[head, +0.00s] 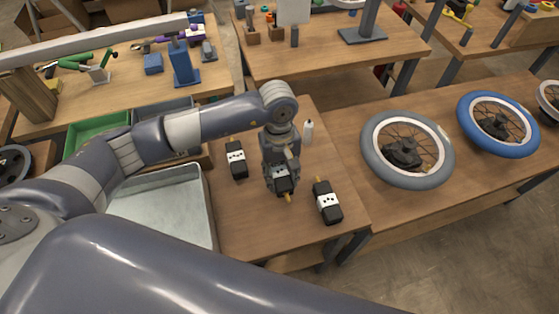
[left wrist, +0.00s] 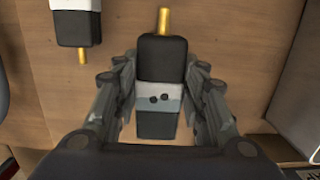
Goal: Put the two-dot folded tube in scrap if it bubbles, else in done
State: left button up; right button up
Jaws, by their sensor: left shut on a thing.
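My left gripper (head: 283,180) is shut on a black folded tube (head: 283,186) with a brass stem. In the left wrist view the gripper (left wrist: 160,115) has its fingers on both sides of this tube (left wrist: 162,60), and two dark dots show on its pale band. The tube is at or just above the bench top; I cannot tell which. A second black tube (head: 236,160) lies to the left. A third (head: 327,203) lies to the right and shows partly in the left wrist view (left wrist: 76,22). Their dots are too small to count surely. My right gripper is out of view.
A pale metal-walled basin (head: 209,208) stands left of the tubes, partly hidden by my arm. A green bin (head: 92,135) and a grey bin (head: 165,108) are behind it. A small white bottle (head: 308,132) stands behind the gripper. Grey (head: 437,160) and blue (head: 525,140) wheels lie right.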

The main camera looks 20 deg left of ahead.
aim_at(280, 165)
pick_arm(q)
jog(key=w, duration=0.1)
jog(key=w+a, duration=0.1)
jog(key=w, duration=0.1)
jog(key=w+a+p, duration=0.1)
jog(key=w, duration=0.1)
jog(key=shift+w+f, duration=0.15)
jog(key=shift+f, duration=0.1)
notch_tip(280, 165, down, 3)
jog(key=shift+r+p, duration=0.2)
jog(key=shift+p, duration=0.35)
jog(key=shift+a+f, duration=0.1)
jog(key=shift+f, duration=0.35)
jog(key=shift+f+b, duration=0.25)
jog(key=shift+b, duration=0.05)
jog(key=o, duration=1.3)
jog(key=shift+r, duration=0.1)
jog(key=shift+c, duration=0.2)
